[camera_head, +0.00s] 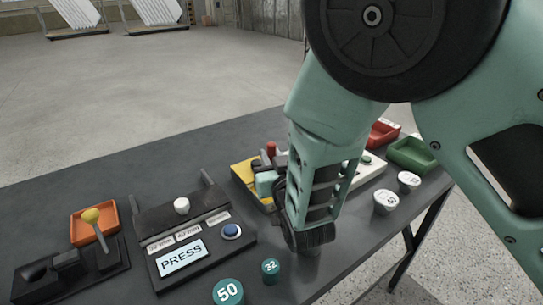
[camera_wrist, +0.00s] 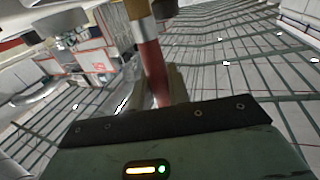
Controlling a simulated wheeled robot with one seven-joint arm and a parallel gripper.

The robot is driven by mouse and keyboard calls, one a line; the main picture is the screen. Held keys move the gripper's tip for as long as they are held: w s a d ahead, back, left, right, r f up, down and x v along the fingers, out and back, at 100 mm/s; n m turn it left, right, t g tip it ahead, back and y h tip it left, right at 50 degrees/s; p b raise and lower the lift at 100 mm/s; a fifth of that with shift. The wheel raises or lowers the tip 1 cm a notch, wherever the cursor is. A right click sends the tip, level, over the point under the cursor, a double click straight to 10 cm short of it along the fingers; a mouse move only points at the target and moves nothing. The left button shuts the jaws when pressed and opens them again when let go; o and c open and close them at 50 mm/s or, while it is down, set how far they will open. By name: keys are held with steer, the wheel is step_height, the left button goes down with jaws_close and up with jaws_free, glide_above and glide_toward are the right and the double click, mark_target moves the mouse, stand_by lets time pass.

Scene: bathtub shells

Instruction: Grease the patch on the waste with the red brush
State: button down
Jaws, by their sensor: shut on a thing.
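My gripper (camera_wrist: 172,88) is shut on the red brush (camera_wrist: 152,68). In the wrist view its red handle leads to a silver collar and a brownish end at the top edge. In the head view, a red end (camera_head: 271,148) shows beside my gripper (camera_head: 278,162), over a yellow block (camera_head: 242,172); it appears to be the brush. My arm hides much of this area. I cannot make out the waste or its patch in either view, nor whether the brush touches anything.
A black panel with a PRESS display (camera_head: 182,257) and a blue button (camera_head: 231,231) stands left of my arm. An orange tray (camera_head: 88,232) is farther left. Teal weights (camera_head: 228,291) and white pots (camera_head: 386,202) stand near the front edge. Red (camera_head: 382,134) and green (camera_head: 408,155) trays are at right.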

mark_target(272, 144)
steer(key=shift+f+b, duration=0.75)
stand_by(2.2)
steer(key=shift+r+p, duration=2.15)
steer(key=shift+r, duration=1.5)
